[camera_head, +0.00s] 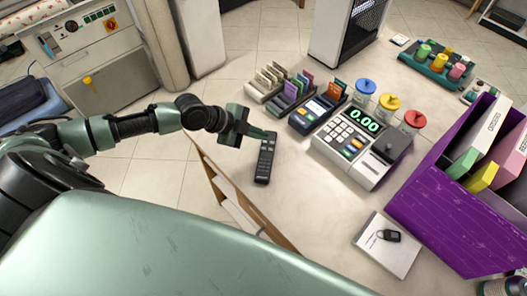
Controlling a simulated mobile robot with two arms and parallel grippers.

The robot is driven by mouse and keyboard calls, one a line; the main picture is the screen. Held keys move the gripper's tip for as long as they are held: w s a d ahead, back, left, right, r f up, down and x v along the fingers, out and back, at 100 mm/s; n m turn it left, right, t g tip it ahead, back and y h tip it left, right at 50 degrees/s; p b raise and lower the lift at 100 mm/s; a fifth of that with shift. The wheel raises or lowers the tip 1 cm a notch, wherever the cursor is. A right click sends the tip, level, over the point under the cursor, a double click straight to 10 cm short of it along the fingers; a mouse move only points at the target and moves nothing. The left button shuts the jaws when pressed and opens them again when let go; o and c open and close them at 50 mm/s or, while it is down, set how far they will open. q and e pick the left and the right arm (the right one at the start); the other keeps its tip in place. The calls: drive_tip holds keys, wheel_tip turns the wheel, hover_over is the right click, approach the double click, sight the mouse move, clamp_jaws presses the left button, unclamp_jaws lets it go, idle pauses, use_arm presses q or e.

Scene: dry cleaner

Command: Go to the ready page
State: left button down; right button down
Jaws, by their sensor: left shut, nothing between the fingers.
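A dark remote-like handset (265,160) with small buttons lies on the pale counter. My left gripper (270,135) is shut and empty, with its fingertips at the far end of the handset. I cannot tell whether they touch it. A cash register (348,145) with a lit green "0.00" display (364,120) stands to the right of the handset. No page marked ready can be read in this view. My right gripper is not in view.
A purple box (450,220) of folders is at the right. A white pad (387,255) holds a key fob (389,236). The front middle of the counter is clear.

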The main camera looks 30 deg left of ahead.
use_arm(q)
drive_tip(key=shift+f+b, duration=1.05)
drive_tip(key=shift+f, duration=0.65)
idle(0.6)
drive_tip(key=shift+f+b, duration=0.35)
drive_tip(key=shift+b, duration=0.1)
drive_tip(key=shift+f+b, duration=0.35)
idle(0.4)
drive_tip(key=shift+r, duration=0.1)
idle(0.3)
drive_tip(key=shift+r+p, duration=0.55)
drive_tip(key=shift+r, duration=0.1)
wheel_tip(320, 180, up, 5)
drive_tip(key=p, duration=0.4)
